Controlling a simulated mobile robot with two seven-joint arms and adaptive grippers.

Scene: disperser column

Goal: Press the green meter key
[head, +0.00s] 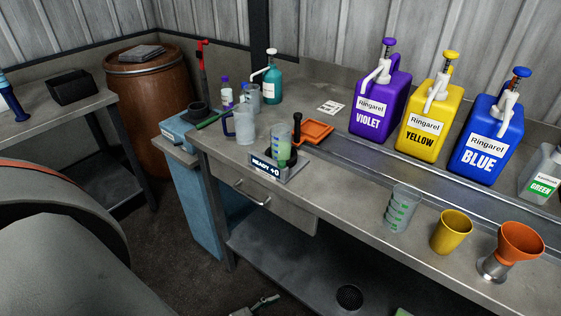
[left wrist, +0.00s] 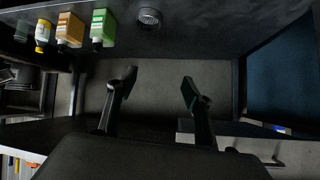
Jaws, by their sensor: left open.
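The meter (head: 277,172) sits near the left front edge of the workbench, with a display reading "READY +0". A clear measuring cup (head: 281,143) with green liquid stands on it. I cannot make out the green key at this size. In the left wrist view, my left gripper (left wrist: 158,85) is open, with nothing between its fingers. It points toward the lower shelf, and the meter cannot be made out in that view. In the head view, a grey piece at the bottom edge, below the bench, may be part of this gripper. My right gripper is not in view.
Violet (head: 379,103), yellow (head: 427,112) and blue (head: 487,137) pump jugs line the back. A clear jug (head: 245,124) and an orange tray (head: 317,131) flank the meter. Graduated, yellow and orange cups stand front right. Bottles (left wrist: 104,28) show in the wrist view.

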